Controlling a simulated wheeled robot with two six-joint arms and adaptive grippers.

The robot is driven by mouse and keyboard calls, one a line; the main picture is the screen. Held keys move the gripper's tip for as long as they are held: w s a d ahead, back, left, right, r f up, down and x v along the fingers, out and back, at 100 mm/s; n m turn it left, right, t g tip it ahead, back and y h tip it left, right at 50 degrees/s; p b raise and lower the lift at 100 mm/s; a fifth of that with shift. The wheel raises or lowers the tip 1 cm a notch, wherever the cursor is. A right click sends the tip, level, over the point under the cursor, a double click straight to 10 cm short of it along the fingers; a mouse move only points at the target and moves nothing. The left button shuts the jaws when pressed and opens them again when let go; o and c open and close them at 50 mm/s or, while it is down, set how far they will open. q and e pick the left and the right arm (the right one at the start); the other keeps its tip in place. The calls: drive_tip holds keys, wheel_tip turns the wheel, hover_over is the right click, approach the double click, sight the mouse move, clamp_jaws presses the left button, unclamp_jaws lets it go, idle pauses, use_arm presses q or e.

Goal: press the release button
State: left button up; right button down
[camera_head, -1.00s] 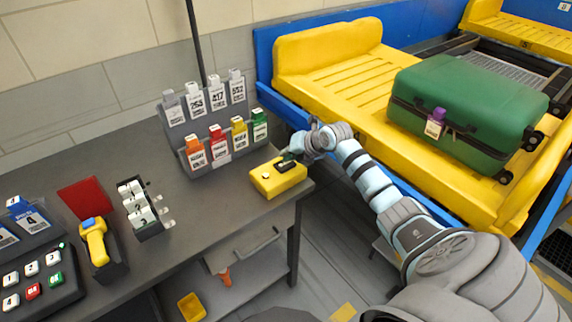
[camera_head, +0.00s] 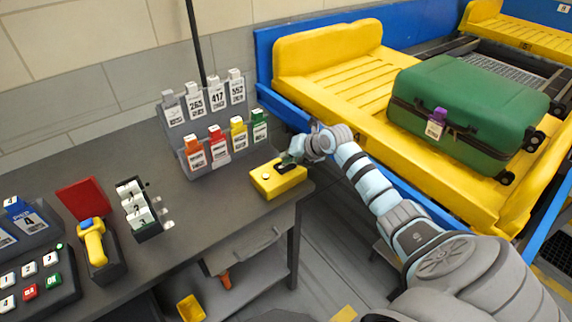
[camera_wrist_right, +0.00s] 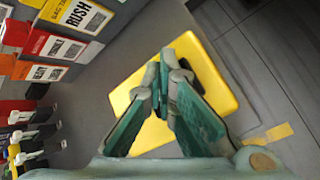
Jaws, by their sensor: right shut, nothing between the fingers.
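The yellow button box (camera_head: 266,188) sits near the right front corner of the grey desk. A small pale round button (camera_head: 266,176) and a black part show on its top. My right gripper (camera_head: 285,163) is at the box's far right side, close over the black part; I cannot tell whether it touches. In the right wrist view, its green-grey fingers (camera_wrist_right: 164,75) are shut and empty in front of the yellow box (camera_wrist_right: 222,78), hiding the middle of its top and the pale button. My left gripper is not in view.
A tag rack (camera_head: 180,155) with several coloured tags stands left of the box. A green suitcase (camera_head: 470,105) lies on the yellow conveyor tray (camera_head: 335,85) to the right. A scanner (camera_head: 93,243) and keypad (camera_head: 35,278) are at the desk's left.

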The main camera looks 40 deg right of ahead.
drive_tip(key=shift+f, duration=0.15)
idle(0.3)
drive_tip(key=shift+r+p, duration=0.6)
drive_tip(key=shift+r, duration=0.4)
